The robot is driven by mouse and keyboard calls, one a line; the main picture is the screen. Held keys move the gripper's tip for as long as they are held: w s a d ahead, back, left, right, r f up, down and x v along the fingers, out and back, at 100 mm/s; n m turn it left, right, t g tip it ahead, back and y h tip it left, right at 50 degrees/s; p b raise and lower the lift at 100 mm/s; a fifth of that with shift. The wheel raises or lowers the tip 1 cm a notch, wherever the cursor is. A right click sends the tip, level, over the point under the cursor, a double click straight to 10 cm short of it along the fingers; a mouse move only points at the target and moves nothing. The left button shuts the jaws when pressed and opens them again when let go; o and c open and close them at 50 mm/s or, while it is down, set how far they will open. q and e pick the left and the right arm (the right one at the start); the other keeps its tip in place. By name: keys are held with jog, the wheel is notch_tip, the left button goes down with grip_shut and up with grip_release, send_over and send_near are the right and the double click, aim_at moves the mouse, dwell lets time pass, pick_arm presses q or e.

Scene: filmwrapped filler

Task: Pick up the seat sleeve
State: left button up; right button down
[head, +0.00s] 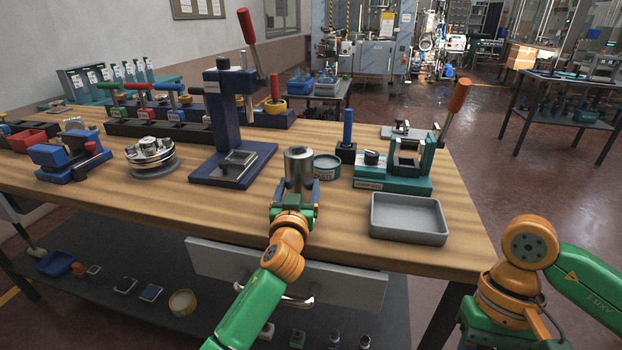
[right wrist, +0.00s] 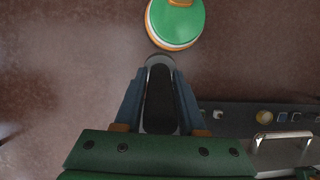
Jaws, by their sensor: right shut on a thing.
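A shiny metal cylinder, which looks like the seat sleeve (head: 299,168), stands upright near the bench's front edge. My left gripper (head: 295,192) points at it from the front, with its blue fingers apart on either side of its lower part. I cannot tell whether they touch it. My right gripper is outside the head view. In the right wrist view, my right gripper (right wrist: 159,95) is shut on a dark, rounded piece with a grey rim (right wrist: 160,62), held over the floor. I cannot tell what this piece is.
A grey tray (head: 408,220) lies right of the cylinder, with a teal clamp fixture (head: 393,186) behind it. A round tin (head: 327,168) stands close by. A blue press (head: 232,125) rises to the left. A drawer (head: 330,280) hangs below the bench edge.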

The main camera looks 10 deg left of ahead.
aim_at(298, 175)
pick_arm(q)
grip_shut()
jog(key=r, duration=0.4)
jog(key=shift+s+d+r, duration=0.1)
jog(key=shift+s+d, duration=0.05)
jog(key=shift+s, duration=0.05)
pick_arm(e)
jog(key=shift+w+r, duration=0.1)
jog(key=shift+r, duration=0.1)
pick_arm(q)
jog(key=s+r, duration=0.2)
jog(key=s+d+r+p, duration=0.1)
jog(key=s+r, duration=0.1)
jog(key=shift+r, duration=0.4)
pick_arm(e)
jog(key=shift+r, duration=0.35)
jog(key=shift+f, duration=0.15)
pick_arm(q)
jog(key=s+d+r, duration=0.2)
jog(key=s+r, duration=0.2)
jog(key=s, duration=0.5)
jog(key=shift+d, duration=0.15)
